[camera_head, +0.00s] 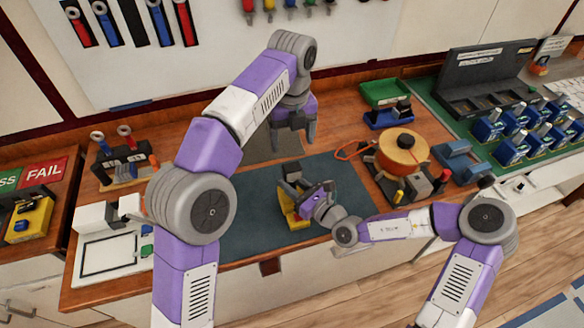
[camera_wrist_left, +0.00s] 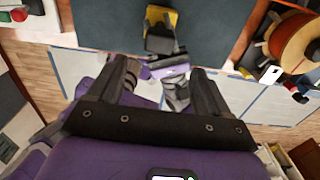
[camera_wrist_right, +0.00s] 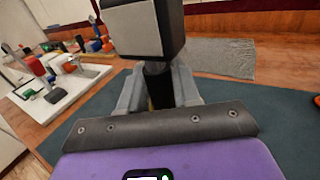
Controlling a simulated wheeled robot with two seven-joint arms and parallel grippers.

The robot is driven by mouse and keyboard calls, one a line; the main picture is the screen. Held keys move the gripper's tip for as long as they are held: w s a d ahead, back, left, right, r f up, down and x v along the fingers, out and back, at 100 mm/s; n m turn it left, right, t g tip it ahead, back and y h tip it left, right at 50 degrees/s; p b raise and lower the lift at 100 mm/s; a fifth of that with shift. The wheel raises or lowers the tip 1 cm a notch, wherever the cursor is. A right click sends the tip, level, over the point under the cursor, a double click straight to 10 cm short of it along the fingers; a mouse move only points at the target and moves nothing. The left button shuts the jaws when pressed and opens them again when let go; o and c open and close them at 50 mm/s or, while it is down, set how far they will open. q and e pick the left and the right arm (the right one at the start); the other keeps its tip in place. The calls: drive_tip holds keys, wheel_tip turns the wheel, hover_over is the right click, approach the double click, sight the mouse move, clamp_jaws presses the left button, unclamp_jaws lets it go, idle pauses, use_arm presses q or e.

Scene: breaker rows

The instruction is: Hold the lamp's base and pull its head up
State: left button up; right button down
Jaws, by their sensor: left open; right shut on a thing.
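The lamp has a yellow base (camera_head: 288,213) and a dark grey, box-shaped head (camera_head: 292,171). It stands on the dark green mat (camera_head: 255,222). My right gripper (camera_head: 305,203) is shut on the lamp's dark stem (camera_wrist_right: 158,88), just below the head, which fills the top of the right wrist view (camera_wrist_right: 145,28). The base is mostly hidden there. My left gripper (camera_head: 296,132) is open and empty, above and behind the lamp. In the left wrist view the lamp's head (camera_wrist_left: 160,40) lies beyond the open fingers, with the yellow base (camera_wrist_left: 168,15) partly showing.
An orange reel (camera_head: 403,150) with several small items stands right of the mat. A green tray (camera_head: 385,93) and a blue holder (camera_head: 388,117) are behind it. A tool rack (camera_head: 125,160) stands at left. Blue breakers (camera_head: 490,128) fill the right bench. The mat's left part is clear.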

sight(292, 166)
use_arm(q)
wheel_tip(292, 166, down, 12)
drive_tip(key=shift+r, duration=0.2)
idle(0.4)
drive_tip(key=c, duration=1.4)
wheel_tip(292, 166, up, 8)
drive_tip(key=shift+f, duration=0.15)
use_arm(e)
drive_tip(key=shift+f, duration=0.1)
use_arm(q)
drive_tip(key=o, duration=1.4)
wheel_tip(292, 166, up, 7)
drive_tip(key=shift+r, duration=0.2)
